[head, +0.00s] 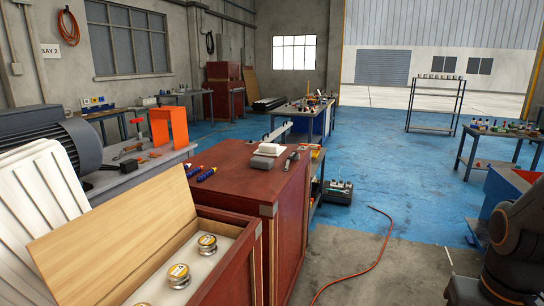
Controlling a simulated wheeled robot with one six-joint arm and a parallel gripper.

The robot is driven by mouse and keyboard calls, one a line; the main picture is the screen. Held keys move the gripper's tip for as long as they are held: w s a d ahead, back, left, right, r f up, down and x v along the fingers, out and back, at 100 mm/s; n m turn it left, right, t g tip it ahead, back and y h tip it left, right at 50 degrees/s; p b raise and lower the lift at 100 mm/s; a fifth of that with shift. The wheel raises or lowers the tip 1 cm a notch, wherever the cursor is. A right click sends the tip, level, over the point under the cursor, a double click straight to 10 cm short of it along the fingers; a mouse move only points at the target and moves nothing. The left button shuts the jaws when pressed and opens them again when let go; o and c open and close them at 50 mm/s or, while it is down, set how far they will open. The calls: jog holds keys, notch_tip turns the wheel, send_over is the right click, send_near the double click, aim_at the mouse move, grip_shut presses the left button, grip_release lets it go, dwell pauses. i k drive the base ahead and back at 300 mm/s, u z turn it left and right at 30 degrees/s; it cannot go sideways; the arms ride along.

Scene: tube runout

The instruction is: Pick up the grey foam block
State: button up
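A small dark grey block (262,162) lies on top of the dark red cabinet (235,187), near the middle of the picture; it looks like the grey foam block. A white block (271,148) sits right behind it, and I cannot tell if they touch. A small dark tool (291,158) lies to the right of them, close to the cabinet's right edge. My gripper is not in view; only a dark part of my arm shows at the lower right, well away from the block.
Blue-and-dark tubes (206,174) lie left of the block. In front, a red crate (236,270) with a raised wooden lid (115,245) holds round yellow-topped items (207,243). An orange hose (378,255) crosses the floor right of the cabinet; a toolbox (338,192) stands beyond.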

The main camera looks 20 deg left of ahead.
aim_at(264, 163)
jog(key=i, duration=2.75)
jog(key=u, duration=2.35)
jog(key=i, duration=0.5)
jog(key=z, duration=0.1)
